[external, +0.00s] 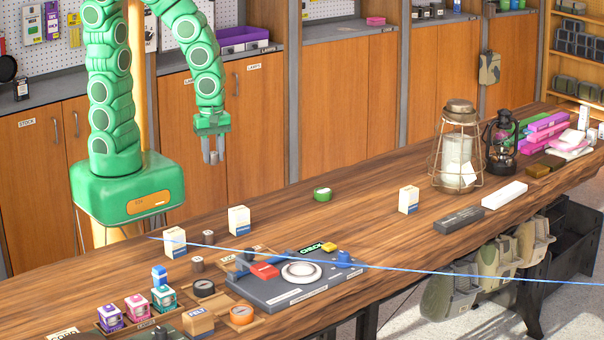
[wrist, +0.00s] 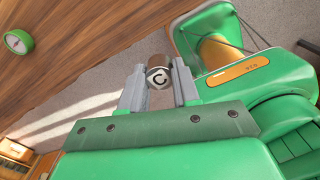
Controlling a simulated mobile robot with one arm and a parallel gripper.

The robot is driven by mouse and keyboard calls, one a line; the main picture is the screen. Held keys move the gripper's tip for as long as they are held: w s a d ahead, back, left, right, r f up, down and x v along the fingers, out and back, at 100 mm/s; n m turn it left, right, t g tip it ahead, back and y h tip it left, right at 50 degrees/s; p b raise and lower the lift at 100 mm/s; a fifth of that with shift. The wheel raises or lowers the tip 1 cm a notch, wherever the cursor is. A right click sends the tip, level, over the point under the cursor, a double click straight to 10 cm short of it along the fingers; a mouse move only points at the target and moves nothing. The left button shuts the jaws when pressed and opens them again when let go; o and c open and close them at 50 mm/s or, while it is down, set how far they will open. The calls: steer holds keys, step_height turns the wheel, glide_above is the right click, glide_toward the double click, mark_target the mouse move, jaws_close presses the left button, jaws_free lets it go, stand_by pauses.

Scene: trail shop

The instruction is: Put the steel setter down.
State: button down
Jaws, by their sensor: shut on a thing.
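My gripper (external: 213,150) is raised in front of the cabinets, clear of the counter (external: 370,208). In the wrist view my gripper (wrist: 158,90) is shut on a small steel cylinder, the steel setter (wrist: 157,78), with a dark letter C on its end face and a brown band. In the external view the setter (external: 214,157) shows only as a small grey piece between the fingers. Two small dark cylinders with lighter tops, one at the back (external: 207,238) and one in front (external: 197,264), stand on the counter.
Lanterns (external: 457,150) stand farther right. Bare wood surrounds the roll.

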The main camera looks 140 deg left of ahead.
steer(key=w+a+r+m, duration=0.2)
steer(key=w+a+m, duration=0.1)
steer(key=w+a, duration=1.4)
steer(key=s+a+f+n, duration=0.1)
steer(key=s+a, duration=0.2)
steer(key=a, duration=1)
steer(key=s+a+f, duration=0.1)
steer(key=s+a, duration=0.3)
steer(key=a, duration=1)
glide_above(399, 177)
steer(key=shift+s+d+f, duration=0.1)
steer(key=shift+f, duration=2.25)
steer(key=shift+s+d+f, duration=0.1)
steer(key=shift+f, duration=2.25)
steer(key=shift+w+a+f, duration=0.15)
steer(key=shift+f, duration=0.1)
steer(key=shift+f, duration=1.45)
